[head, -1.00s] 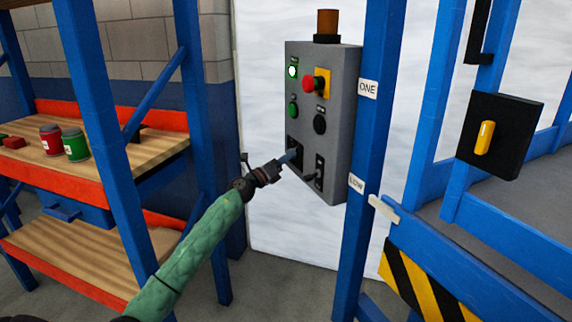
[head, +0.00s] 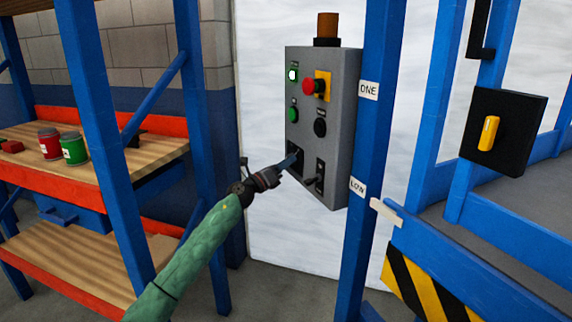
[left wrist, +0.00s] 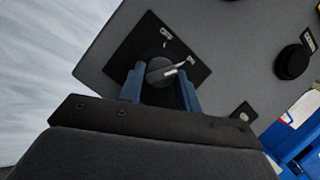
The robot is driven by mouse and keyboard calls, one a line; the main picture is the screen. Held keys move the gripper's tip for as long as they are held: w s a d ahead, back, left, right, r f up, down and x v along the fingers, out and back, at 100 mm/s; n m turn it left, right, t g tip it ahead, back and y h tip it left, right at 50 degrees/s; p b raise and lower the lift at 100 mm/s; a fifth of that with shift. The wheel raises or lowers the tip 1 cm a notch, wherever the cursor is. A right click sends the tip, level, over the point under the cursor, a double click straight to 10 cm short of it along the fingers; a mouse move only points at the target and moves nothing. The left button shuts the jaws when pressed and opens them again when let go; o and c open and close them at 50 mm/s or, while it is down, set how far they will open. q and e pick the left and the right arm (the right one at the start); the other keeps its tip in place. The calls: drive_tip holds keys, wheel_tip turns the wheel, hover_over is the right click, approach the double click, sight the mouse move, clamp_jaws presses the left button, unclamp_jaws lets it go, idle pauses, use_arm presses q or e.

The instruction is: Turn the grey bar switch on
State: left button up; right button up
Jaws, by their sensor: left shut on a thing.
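The grey bar switch (left wrist: 158,72) is a round knob with a raised bar on a square black plate; its bar sits tilted in the left wrist view. My left gripper (left wrist: 160,84) has its blue fingers on both sides of the knob and is shut on it. In the head view my left gripper (head: 291,161) reaches the black plate (head: 297,149) at the lower left of the grey control panel (head: 340,140), and its fingers largely hide the switch there. My right gripper is not in view.
A blue post (head: 376,130) stands right of the panel, shelves (head: 90,165) left.

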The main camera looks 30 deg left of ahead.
use_arm(q)
drive_tip(key=o, duration=1)
drive_tip(key=shift+c, duration=0.2)
drive_tip(key=b+v, duration=0.1)
drive_tip(key=v, duration=0.7)
drive_tip(key=shift+w, duration=0.1)
